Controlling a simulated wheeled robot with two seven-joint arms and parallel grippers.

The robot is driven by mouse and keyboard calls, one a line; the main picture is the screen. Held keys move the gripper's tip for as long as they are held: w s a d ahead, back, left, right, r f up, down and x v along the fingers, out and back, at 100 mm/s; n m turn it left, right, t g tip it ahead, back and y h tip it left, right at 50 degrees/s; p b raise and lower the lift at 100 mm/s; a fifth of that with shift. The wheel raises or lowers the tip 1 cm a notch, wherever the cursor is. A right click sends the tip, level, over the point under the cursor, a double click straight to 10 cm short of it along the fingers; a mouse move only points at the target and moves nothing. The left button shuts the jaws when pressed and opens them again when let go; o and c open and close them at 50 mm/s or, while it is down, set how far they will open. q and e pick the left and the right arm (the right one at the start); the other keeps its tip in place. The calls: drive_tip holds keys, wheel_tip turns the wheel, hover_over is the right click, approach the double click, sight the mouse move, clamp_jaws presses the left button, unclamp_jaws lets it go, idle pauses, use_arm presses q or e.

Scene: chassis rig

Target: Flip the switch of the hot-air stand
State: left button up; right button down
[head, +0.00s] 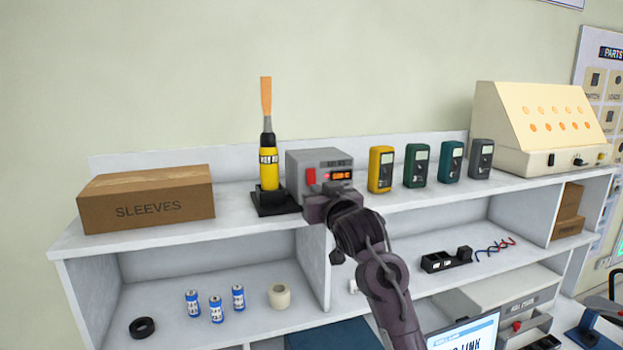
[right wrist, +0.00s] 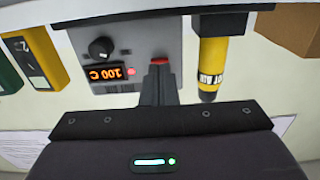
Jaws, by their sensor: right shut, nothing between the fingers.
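The hot-air stand is a grey box (head: 322,159) on the top shelf, with a lit orange display (head: 341,176) and a red switch (head: 310,176) at its left front. A yellow hot-air tool (head: 268,172) stands upright in a black holder beside it. The right wrist view shows the box upside down: display (right wrist: 104,73) reading 100 C, a lit red light, a black knob (right wrist: 101,47) and the red switch (right wrist: 159,61). My right gripper (head: 314,190) is shut and empty, its fingertips (right wrist: 158,75) right at the switch; I cannot tell whether they touch. My left gripper is out of view.
A SLEEVES carton (head: 148,199) stands at the left of the top shelf. Several meters, the nearest yellow (head: 381,169), stand right of the box. A cream panel (head: 540,125) is farther right.

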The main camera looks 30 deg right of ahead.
drive_tip(key=shift+x, duration=0.85)
drive_tip(key=v, duration=0.8)
idle(0.4)
idle(0.5)
